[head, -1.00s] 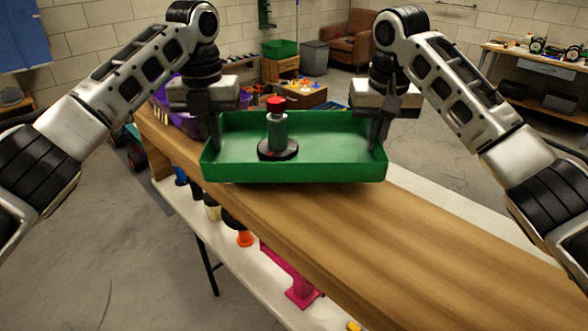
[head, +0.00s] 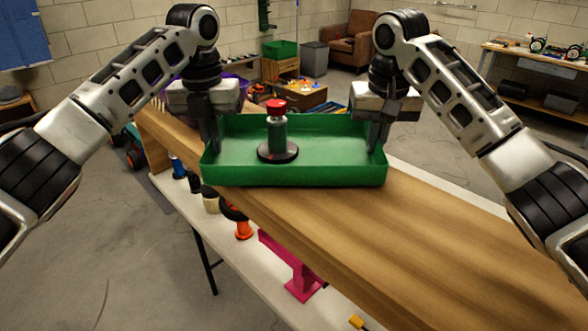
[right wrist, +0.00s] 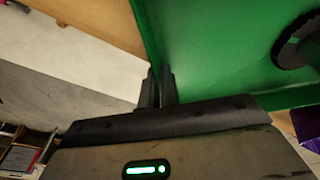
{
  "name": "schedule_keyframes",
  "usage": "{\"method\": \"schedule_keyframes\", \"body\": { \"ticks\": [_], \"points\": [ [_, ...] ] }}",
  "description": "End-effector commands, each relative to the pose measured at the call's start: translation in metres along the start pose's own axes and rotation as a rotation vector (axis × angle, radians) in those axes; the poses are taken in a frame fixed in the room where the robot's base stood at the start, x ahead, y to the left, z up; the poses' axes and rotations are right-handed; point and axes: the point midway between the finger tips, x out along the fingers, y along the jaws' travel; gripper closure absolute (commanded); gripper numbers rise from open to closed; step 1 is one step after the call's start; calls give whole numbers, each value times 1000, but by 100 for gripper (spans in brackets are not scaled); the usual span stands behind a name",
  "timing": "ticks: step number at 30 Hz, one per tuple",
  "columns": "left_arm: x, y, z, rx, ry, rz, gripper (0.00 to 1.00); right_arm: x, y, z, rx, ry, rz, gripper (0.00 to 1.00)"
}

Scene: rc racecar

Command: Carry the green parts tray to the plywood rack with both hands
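The green parts tray (head: 335,175) is level between my two grippers, above the plywood rack's long wooden top (head: 400,240). I cannot tell whether it touches the wood. My left gripper (head: 211,145) is shut on the tray's left end wall. My right gripper (head: 378,145) is shut on its right end wall. The right wrist view shows the right fingers (right wrist: 160,88) pinching the green wall; the left fingertips are partly hidden.
A white table (head: 225,250) runs below the wooden top. On it are a blue spool (head: 178,168), an orange part (head: 243,229) and a magenta stand (head: 302,280). A purple bin (head: 238,84) is behind my left gripper. The wood toward the lower right is bare.

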Motion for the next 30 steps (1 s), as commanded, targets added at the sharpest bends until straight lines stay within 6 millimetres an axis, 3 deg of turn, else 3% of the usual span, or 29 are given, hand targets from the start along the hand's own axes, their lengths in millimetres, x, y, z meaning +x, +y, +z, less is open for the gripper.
{"method": "schedule_keyframes", "body": {
  "ticks": [3, 6, 17, 20, 30],
  "points": [
    [14, 0, 0, -1, -1, 0, 100, 14, 0, 2, 0, 1, 0, 100],
    [9, 0, 0, -1, 0, 1, 75, 9, 0, 1, 0, 0, 1, 75],
    [3, 0, 0, 0, -2, 0, 75, 9, 0, 1, 0, 0, 0, 75],
    [-10, 0, 0, -1, -3, -1, 75, 9, 0, 1, 0, 0, 0, 75],
    [-82, 0, 0, -2, -4, 3, 75, 9, 0, 1, 0, 0, 0, 75]
  ]
}}
